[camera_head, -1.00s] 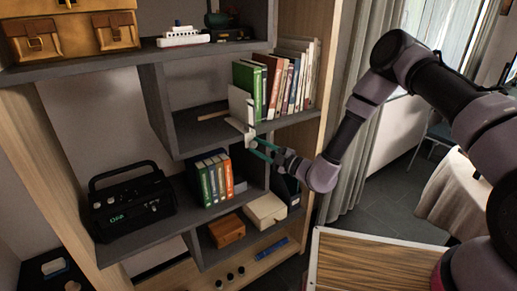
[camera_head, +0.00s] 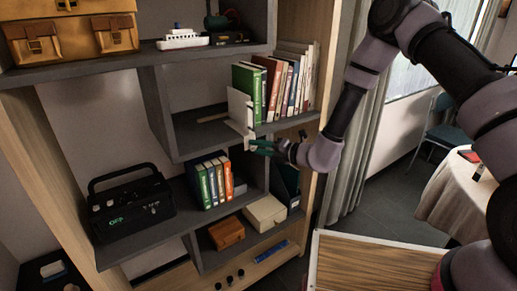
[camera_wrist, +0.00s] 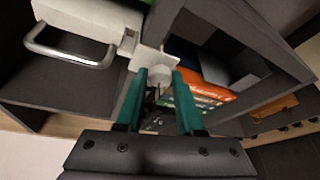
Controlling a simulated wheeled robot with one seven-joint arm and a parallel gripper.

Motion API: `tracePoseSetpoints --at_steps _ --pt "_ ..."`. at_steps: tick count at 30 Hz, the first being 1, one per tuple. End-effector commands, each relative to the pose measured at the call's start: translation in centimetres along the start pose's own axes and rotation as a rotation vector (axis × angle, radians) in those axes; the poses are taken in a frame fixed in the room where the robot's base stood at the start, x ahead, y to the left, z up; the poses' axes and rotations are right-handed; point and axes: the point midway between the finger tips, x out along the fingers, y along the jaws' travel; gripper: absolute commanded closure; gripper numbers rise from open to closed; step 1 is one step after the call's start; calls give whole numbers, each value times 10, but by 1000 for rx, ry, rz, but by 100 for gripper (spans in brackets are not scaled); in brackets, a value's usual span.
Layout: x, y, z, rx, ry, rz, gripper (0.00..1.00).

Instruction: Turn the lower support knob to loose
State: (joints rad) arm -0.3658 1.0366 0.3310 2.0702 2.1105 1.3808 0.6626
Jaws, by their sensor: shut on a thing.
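A white bookend (camera_head: 241,108) stands at the left end of a row of books and is clamped to the edge of the dark middle shelf. In the wrist view its white clamp plate (camera_wrist: 150,55) carries a small pale round knob (camera_wrist: 159,72). My gripper (camera_wrist: 160,84) has its two green fingers on either side of this knob, shut on it. In the head view my gripper (camera_head: 252,146) reaches in from the right just below the shelf edge, and the fingers hide most of the knob. The knob's turn angle cannot be read.
Books (camera_head: 282,84) stand right of the bookend. Smaller books (camera_head: 213,182) and a black radio (camera_head: 128,208) are on the shelf below. A wooden box (camera_head: 227,233) and a cream box (camera_head: 265,213) sit lower.

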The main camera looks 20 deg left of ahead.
Motion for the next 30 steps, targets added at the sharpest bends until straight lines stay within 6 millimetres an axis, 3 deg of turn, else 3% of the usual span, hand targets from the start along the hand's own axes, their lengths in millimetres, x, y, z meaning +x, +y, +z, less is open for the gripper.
tracePoseSetpoints --at_steps 9,26,27,29,30 --pt "-1 0 -2 -117 -3 -54 100" --pt "-1 -1 -1 -143 -5 -66 100" --pt "-1 -1 -1 -143 -5 -65 52" --pt "-1 -1 -1 -143 -5 -65 33" --pt "-1 0 -1 -143 -5 -65 33"
